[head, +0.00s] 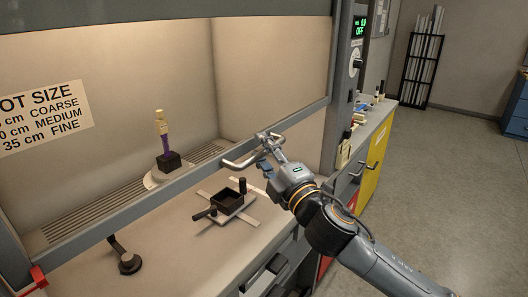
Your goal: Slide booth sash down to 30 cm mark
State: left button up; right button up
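The booth sash is a clear pane with a grey bottom rail (150,198) that crosses the opening at a slant, part-way up, with a gap above the worktop. A pale metal bar handle (238,162) sits on the rail towards its right end. My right gripper (268,142) is at this handle, its fingertips overlapping the bar. Whether the fingers are closed round it is too small to tell. A red clip (38,277) is on the left frame post. No readable 30 cm mark shows; the size sign (43,117) is partly cut off. My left gripper is out of view.
Inside the booth, a dark block with a purple and cream piece (162,135) stands on a white round base. A control panel (357,45) is right.

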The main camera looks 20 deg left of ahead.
jog(key=v, duration=1.2)
dwell(0.9)
